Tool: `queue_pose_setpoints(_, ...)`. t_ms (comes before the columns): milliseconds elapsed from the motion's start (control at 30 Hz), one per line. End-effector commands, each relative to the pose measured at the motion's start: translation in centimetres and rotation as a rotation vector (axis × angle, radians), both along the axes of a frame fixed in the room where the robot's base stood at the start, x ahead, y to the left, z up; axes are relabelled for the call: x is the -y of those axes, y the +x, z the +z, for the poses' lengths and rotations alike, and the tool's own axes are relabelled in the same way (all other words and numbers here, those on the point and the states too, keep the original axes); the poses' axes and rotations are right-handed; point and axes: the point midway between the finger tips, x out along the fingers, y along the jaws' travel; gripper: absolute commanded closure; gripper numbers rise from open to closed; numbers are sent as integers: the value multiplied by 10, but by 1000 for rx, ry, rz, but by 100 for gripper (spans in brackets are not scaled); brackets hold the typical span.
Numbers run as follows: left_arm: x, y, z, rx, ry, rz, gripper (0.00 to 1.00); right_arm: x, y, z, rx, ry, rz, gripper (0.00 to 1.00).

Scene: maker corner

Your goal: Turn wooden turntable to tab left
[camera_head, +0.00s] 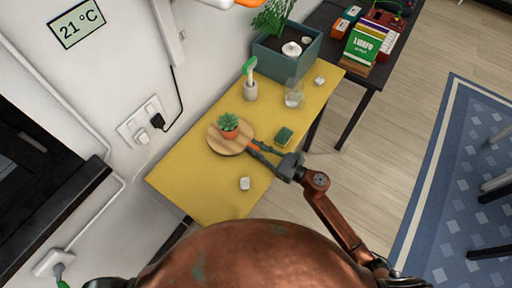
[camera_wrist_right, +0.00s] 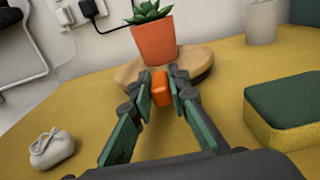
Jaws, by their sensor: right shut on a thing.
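The wooden turntable (camera_head: 222,148) lies on the yellow table, a round light-wood disc with a potted succulent (camera_head: 229,125) in an orange pot on it. In the right wrist view the turntable (camera_wrist_right: 127,73) shows beyond the fingers. Its orange tab (camera_wrist_right: 161,88) sits on the near side of the disc in that view. In the head view, the tab is at the disc's right edge. My right gripper (camera_head: 252,147) reaches in from the right and its fingers (camera_wrist_right: 161,92) are shut on the tab.
A green and yellow sponge (camera_head: 284,135), a glass (camera_head: 294,97), a brush in a holder (camera_head: 250,90) and a planter (camera_head: 286,60) stand on the yellow table (camera_head: 195,190). The wall has sockets (camera_head: 142,120).

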Motion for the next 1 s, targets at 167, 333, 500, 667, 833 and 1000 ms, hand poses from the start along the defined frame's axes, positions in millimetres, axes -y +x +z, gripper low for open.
queue_pose_setpoints(167, 0, 0, 0, 0, 0, 0, 60, 0, 0, 0, 0, 0, 0, 100)
queue_pose_setpoints(333, 0, 0, -1, -1, 0, 0, 60, -1, -2, -1, 0, 0, 1, 100)
queue_pose_setpoints(500, 0, -2, -5, -3, -1, 0, 60, -16, -19, -2, -1, 1, 6, 100)
queue_pose_setpoints(667, 1, -2, -6, -3, -2, 1, 60, -26, -29, -1, -1, 1, 13, 100)
queue_pose_setpoints(833, 1, -2, -6, -3, -1, 1, 60, -27, -28, 0, 1, 1, 15, 100)
queue_pose_setpoints(1000, 1, -1, -6, -2, -2, 1, 60, -26, -27, 0, 1, 2, 10, 68)
